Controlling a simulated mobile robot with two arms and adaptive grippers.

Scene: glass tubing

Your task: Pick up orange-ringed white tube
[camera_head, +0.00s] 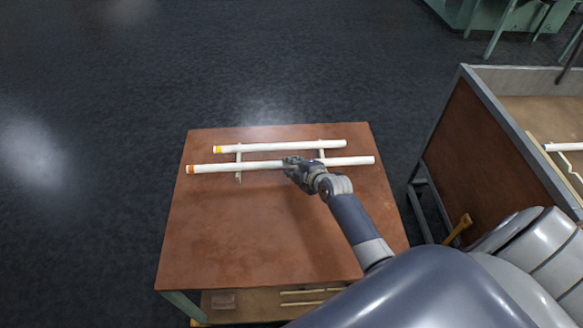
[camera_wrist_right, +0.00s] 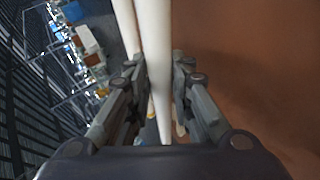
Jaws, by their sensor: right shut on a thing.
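The orange-ringed white tube (camera_head: 231,167) lies left to right over the brown table, with its orange ring near its left end. My right gripper (camera_head: 291,164) is at the tube's middle and shut on it. In the right wrist view the tube (camera_wrist_right: 152,40) runs between the two fingers of the gripper (camera_wrist_right: 160,75). Whether the tube still touches the rack supports, I cannot tell. My left gripper is in neither view.
A yellow-ringed white tube (camera_head: 280,147) lies just behind, roughly parallel, on rack supports (camera_head: 238,176). The front of the brown table (camera_head: 240,250) is bare. A brown-sided bin (camera_head: 480,150) stands to the right. Dark floor is open on the left.

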